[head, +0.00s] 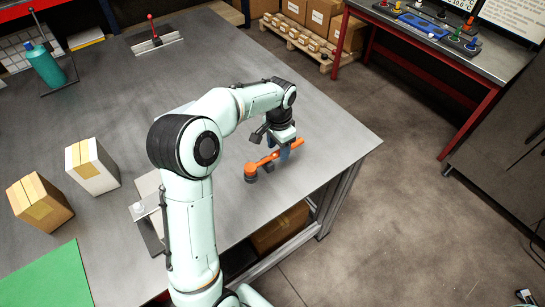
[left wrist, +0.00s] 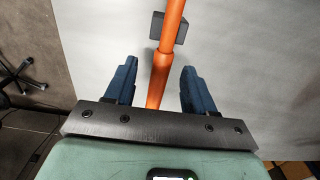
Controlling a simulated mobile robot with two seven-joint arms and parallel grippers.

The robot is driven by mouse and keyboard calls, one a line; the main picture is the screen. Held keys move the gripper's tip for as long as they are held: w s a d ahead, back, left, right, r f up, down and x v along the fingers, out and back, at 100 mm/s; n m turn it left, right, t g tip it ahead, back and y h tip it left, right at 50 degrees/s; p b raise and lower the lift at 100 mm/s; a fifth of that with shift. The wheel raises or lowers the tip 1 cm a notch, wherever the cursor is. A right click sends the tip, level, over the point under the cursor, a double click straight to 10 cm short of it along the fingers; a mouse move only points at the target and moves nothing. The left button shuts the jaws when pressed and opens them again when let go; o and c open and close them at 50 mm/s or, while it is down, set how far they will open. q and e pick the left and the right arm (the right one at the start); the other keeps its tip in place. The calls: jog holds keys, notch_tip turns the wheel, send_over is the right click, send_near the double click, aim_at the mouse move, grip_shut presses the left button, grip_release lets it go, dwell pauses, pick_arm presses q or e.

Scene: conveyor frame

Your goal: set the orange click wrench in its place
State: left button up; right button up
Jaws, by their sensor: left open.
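The orange click wrench (head: 262,161) lies near the right edge of the grey table, its round dark-based end toward the left. In the left wrist view its orange shaft (left wrist: 161,75) runs between the two blue fingers, with a dark block beside it. My left gripper (head: 284,154) is over the wrench and open. In the left wrist view its fingers (left wrist: 158,82) stand apart on either side of the shaft with gaps to both. The wrench's place cannot be told for certain. My right gripper is not in view.
Two cardboard boxes, one tan (head: 40,203) and one white (head: 92,167), stand on the left of the table (head: 110,80). A green mat (head: 50,278) lies at front left. A teal bottle (head: 46,66) and a red-handled clamp (head: 154,38) are farther back.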

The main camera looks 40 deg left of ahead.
aim_at(278, 151)
pick_arm(q)
notch_tip(278, 151, down, 3)
jog(key=shift+a+f, duration=0.15)
jog(key=shift+f, duration=0.05)
jog(key=shift+c, duration=0.3)
grip_shut()
jog(key=shift+w+r, duration=0.1)
